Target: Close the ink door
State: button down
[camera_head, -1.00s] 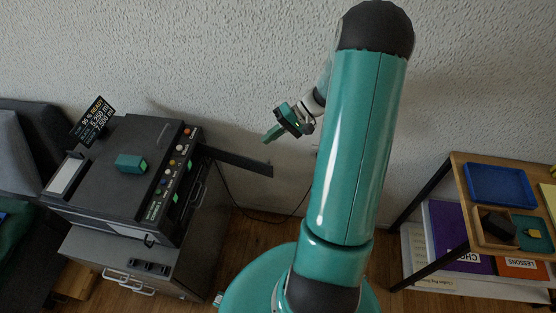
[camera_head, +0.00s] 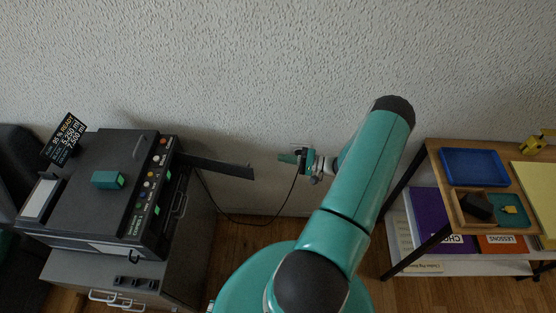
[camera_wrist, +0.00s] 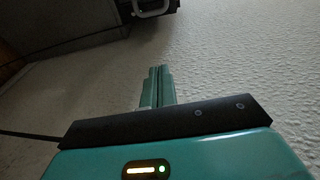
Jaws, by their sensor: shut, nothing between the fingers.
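The dark printer (camera_head: 100,190) stands on a grey cabinet at the left in the head view. Its narrow dark ink door (camera_head: 222,166) sticks out to the right from the printer's right side, standing open. My gripper (camera_head: 284,158) is to the right of the door's free end, in front of the wall, apart from the door. Its teal fingers are together and empty; they also show in the wrist view (camera_wrist: 158,85). In the wrist view a dark piece with a light handle shape (camera_wrist: 150,8) is at the top; I cannot tell which part it is.
A wooden shelf (camera_head: 440,160) with trays is at the right. A cable (camera_head: 250,222) hangs below the door. The wall is close behind.

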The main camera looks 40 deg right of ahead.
jog(key=w+a, duration=0.5)
jog(key=a, duration=0.3)
jog(key=shift+w+a, duration=0.15)
jog(key=shift+w, duration=0.1)
jog(key=shift+f, duration=0.1)
